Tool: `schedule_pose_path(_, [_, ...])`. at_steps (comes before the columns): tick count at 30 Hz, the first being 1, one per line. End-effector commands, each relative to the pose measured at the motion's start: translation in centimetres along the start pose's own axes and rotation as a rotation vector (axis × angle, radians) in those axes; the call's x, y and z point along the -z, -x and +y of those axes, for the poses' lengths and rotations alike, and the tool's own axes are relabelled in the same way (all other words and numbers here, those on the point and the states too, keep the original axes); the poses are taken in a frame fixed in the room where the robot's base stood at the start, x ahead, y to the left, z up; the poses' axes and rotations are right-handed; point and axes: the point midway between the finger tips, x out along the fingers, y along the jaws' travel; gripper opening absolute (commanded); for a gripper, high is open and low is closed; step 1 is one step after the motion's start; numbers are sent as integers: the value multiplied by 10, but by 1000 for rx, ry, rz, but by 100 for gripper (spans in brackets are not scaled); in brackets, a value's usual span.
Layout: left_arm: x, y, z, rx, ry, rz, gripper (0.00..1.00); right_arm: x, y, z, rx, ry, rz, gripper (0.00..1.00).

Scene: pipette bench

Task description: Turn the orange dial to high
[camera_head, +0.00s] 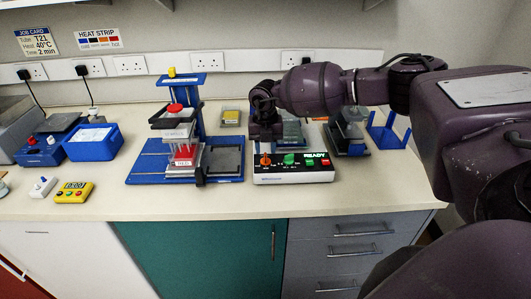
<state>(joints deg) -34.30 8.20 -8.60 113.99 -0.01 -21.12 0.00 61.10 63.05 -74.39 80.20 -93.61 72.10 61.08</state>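The orange dial (265,161) sits at the left end of the black front panel of a white control box (292,180) on the bench. Its scale marks are too small to read. A green switch (289,159), red buttons and a display reading READY share the panel. My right gripper (266,146) comes in from the right and points down just above the orange dial. Its fingertips are close to the dial; I cannot tell whether they touch it or how far apart they are. My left gripper is not in view.
A blue press stand (147,167) with a red knob stands left of the box. A blue bin (92,145), a yellow timer (74,191) and a small white switch (43,186) are further left. A blue rack (388,137) stands at the back right. The bench front is mostly clear.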

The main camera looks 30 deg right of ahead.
Motion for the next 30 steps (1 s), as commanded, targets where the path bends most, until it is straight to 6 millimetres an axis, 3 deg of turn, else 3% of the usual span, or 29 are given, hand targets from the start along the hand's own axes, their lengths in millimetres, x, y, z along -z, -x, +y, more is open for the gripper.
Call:
schedule_pose_path(6, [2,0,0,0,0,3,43,0,-23,0,-1,0,1,35])
schedule_pose_path(18, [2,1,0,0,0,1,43,0,-28,0,-1,0,1,35])
schedule_pose_path(25, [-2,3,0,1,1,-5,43,0,-28,0,-1,0,1,0])
schedule_pose_path(30, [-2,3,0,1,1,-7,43,0,-28,0,-1,1,1,0])
